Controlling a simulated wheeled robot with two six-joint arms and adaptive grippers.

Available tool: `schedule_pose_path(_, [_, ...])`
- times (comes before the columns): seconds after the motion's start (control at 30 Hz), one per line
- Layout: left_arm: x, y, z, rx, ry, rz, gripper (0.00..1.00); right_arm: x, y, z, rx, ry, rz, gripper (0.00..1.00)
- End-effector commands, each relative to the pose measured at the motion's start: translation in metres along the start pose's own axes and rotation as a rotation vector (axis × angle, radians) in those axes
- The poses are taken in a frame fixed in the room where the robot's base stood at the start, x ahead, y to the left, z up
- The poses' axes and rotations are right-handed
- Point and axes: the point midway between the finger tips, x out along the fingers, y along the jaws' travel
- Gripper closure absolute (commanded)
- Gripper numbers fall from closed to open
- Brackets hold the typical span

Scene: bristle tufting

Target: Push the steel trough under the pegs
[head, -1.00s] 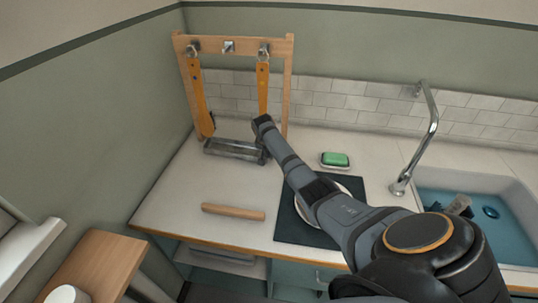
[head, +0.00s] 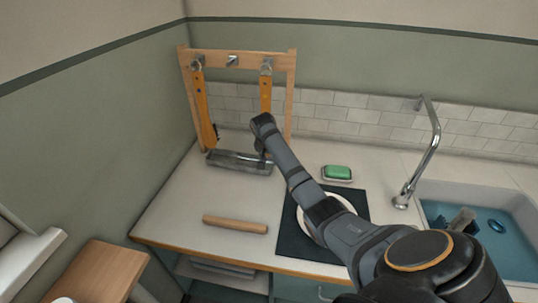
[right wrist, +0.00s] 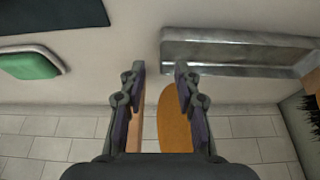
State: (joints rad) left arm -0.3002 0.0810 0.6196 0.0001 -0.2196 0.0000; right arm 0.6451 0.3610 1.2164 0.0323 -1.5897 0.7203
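The steel trough (head: 235,163) lies on the counter at the foot of a wooden rack, below its pegs: left peg (head: 197,63), middle peg (head: 232,60), right peg (head: 266,67). Orange paddles hang from the left (head: 202,105) and right (head: 265,92) pegs; the middle peg is bare. My right gripper (right wrist: 159,72) is open and empty at the trough's right end as the head sees it. In the right wrist view one fingertip overlaps the edge of the trough (right wrist: 235,50); I cannot tell whether they touch. My left gripper is not in view.
A wooden roller (head: 235,224) lies on the open counter in front of the trough. A green sponge (head: 337,172) sits on a dish to the right. A dark mat (head: 290,235) with a plate lies under my right arm. The sink is at right.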

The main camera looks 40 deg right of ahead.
Motion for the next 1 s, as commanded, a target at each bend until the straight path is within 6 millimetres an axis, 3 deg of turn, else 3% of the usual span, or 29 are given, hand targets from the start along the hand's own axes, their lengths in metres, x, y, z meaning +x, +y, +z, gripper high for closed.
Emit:
schedule_pose_path(0.1, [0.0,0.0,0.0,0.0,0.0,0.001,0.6,-0.024,0.0,-0.001,0.001,0.003,-0.003,0.68])
schedule_pose_path(0.3, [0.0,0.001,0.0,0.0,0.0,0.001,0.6,-0.045,0.0,0.0,0.001,0.001,-0.001,0.68])
schedule_pose_path(0.9, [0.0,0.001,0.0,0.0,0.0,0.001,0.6,-0.049,0.0,0.0,0.0,0.0,0.0,0.68])
schedule_pose_path(1.0, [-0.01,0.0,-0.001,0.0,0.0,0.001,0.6,-0.058,0.0,-0.004,0.001,0.001,-0.001,0.68])
